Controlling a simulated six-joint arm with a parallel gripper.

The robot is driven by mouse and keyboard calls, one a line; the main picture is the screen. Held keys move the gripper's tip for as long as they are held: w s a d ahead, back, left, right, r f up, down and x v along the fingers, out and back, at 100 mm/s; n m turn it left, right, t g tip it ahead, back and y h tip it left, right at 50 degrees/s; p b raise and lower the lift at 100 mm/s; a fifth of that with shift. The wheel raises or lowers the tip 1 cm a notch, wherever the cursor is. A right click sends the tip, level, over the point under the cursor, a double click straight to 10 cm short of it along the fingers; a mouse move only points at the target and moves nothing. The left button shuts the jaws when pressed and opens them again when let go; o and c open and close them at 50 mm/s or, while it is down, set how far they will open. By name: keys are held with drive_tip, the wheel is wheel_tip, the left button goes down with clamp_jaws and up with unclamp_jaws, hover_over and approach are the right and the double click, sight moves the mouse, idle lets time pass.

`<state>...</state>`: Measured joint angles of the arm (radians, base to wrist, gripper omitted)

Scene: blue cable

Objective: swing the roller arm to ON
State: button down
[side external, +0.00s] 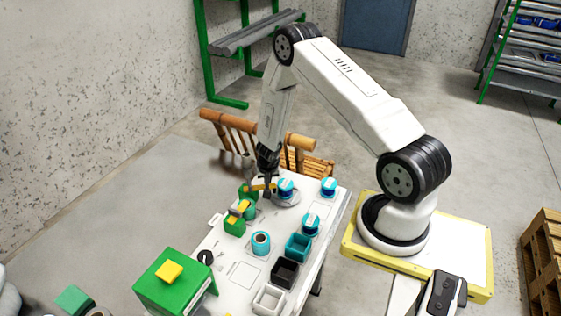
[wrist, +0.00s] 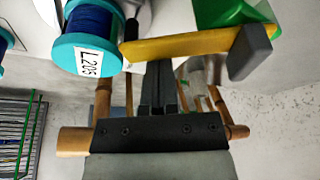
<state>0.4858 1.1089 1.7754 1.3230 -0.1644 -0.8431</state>
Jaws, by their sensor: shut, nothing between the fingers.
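The roller arm is a yellow bar (wrist: 185,46) with a grey block at its right end in the wrist view. In the side external view the yellow bar (side external: 259,187) is small and partly hidden by my gripper (side external: 267,192). My gripper also shows in the wrist view (wrist: 159,78), its dark fingers shut with nothing between them. The fingertips are at the bar's edge; I cannot tell whether they touch it. A green block (wrist: 225,12) lies beyond the bar. No ON mark is readable.
A blue cable spool with teal flanges (wrist: 88,38), labelled L20S, is close left of the fingers. On the white table are more spools (side external: 328,187), a teal bin (side external: 298,247), a black bin (side external: 285,273) and a large green box (side external: 174,284).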

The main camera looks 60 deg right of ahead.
drive_tip(key=shift+w+d, duration=0.2)
drive_tip(key=shift+d, duration=0.1)
idle(0.4)
drive_tip(key=shift+w+d, duration=0.95)
drive_tip(key=shift+d, duration=0.3)
drive_tip(key=shift+r, duration=0.2)
drive_tip(key=v, duration=0.9)
drive_tip(key=shift+s+r, duration=0.2)
drive_tip(key=shift+r, duration=0.05)
drive_tip(key=shift+a+r, duration=0.1)
